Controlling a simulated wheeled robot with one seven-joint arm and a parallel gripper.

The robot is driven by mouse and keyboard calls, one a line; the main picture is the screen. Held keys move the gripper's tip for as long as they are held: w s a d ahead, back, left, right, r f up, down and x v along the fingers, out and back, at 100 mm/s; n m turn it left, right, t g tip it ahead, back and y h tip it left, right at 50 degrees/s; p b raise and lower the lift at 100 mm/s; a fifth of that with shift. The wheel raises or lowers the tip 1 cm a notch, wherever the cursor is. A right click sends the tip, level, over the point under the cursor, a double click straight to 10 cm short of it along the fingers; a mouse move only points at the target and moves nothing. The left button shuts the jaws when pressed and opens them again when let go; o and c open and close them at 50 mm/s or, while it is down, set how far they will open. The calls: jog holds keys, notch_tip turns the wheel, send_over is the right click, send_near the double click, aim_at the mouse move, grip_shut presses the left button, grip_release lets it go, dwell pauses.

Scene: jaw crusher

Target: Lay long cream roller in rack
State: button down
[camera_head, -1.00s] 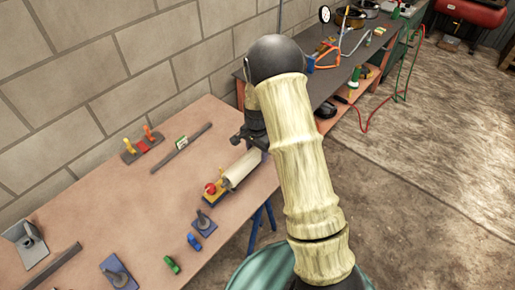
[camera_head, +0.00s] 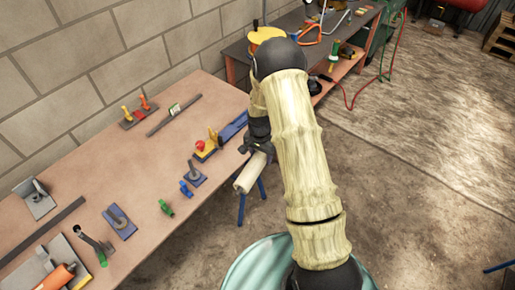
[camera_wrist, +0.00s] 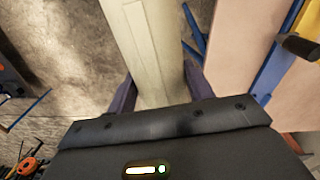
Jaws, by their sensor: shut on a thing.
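The long cream roller (camera_head: 251,172) is held in my gripper (camera_head: 258,143), beyond the table's right edge and over the floor. The wrist view also shows the roller (camera_wrist: 150,50), running away from the camera between the two fingers, which are shut on it. A blue and yellow holder (camera_head: 235,127) with a red knob lies on the table, left of my gripper, with no roller in it. Part of it shows at the right of the wrist view (camera_wrist: 276,57). I cannot tell whether this holder is the rack.
The table (camera_head: 90,165) carries a grey bar (camera_head: 173,115), a base with orange and yellow handles (camera_head: 138,112), a blue lever block (camera_head: 195,174) and a green piece (camera_head: 166,207). A dark workbench (camera_head: 238,52) stands behind. The floor to the right is mostly clear.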

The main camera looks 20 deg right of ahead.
jog(key=s+a+f+n, duration=0.1)
jog(key=s+f+n, duration=0.3)
jog(key=f, duration=0.5)
jog(key=s+a+f+n, duration=0.1)
jog(key=s+f+n, duration=0.3)
jog(key=f, duration=0.5)
jog(key=s, duration=0.2)
jog(key=shift+s+f+n, duration=0.15)
jog(key=shift+s+n, duration=0.15)
